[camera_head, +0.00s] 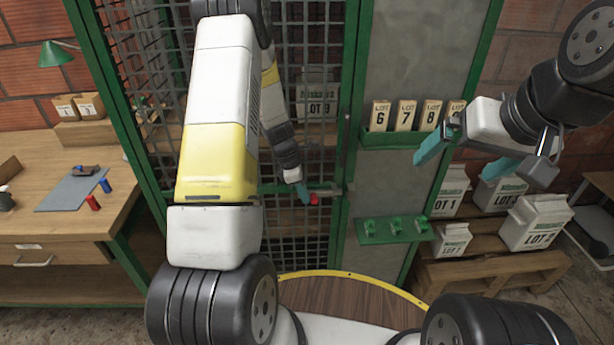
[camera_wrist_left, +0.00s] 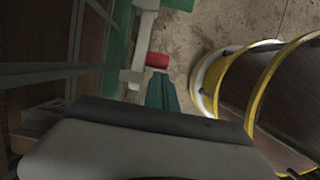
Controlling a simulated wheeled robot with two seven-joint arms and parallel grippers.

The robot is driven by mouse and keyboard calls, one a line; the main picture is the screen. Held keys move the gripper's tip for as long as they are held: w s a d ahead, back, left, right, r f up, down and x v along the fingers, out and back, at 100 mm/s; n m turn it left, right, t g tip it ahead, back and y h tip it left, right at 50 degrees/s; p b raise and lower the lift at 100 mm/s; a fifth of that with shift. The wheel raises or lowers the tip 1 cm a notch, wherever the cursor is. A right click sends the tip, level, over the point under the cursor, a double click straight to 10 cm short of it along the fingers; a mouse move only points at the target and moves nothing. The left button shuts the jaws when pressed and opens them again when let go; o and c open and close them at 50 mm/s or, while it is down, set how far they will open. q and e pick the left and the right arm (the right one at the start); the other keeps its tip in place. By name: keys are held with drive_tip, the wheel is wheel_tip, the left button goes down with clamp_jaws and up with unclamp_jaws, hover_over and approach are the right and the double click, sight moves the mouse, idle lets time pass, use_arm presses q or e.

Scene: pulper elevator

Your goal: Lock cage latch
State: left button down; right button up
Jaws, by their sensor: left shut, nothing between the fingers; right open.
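The cage (camera_head: 330,120) has a green frame and a dark mesh door. Its latch (camera_head: 326,190) is a grey bar at the door's right edge with a red knob (camera_head: 314,200). In the left wrist view the red knob (camera_wrist_left: 157,60) sits beside the grey latch bar (camera_wrist_left: 135,72). My left gripper (camera_head: 304,195) is shut and empty, its teal fingertips right beside the knob. In the left wrist view the left gripper (camera_wrist_left: 163,92) points at the knob; I cannot tell whether they touch. My right gripper (camera_head: 475,160) is open and empty, away to the right.
A green rack (camera_head: 385,138) with numbered lot tags and a green shelf (camera_head: 395,231) with small green pieces are on the panel right of the door. White lot bags (camera_head: 535,222) stand on a pallet at right. A wooden workbench (camera_head: 60,215) is at left.

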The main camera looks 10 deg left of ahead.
use_arm(q)
drive_tip(key=shift+d, duration=0.15)
drive_tip(key=d, duration=0.1)
drive_tip(key=w+d, duration=0.1)
drive_tip(key=d, duration=0.3)
drive_tip(key=shift+w, duration=0.25)
approach(322, 194)
drive_tip(key=s+a+r, duration=0.3)
drive_tip(key=s+a, duration=0.1)
drive_tip(key=shift+a+r, duration=0.1)
drive_tip(key=shift+r, duration=0.15)
idle(0.3)
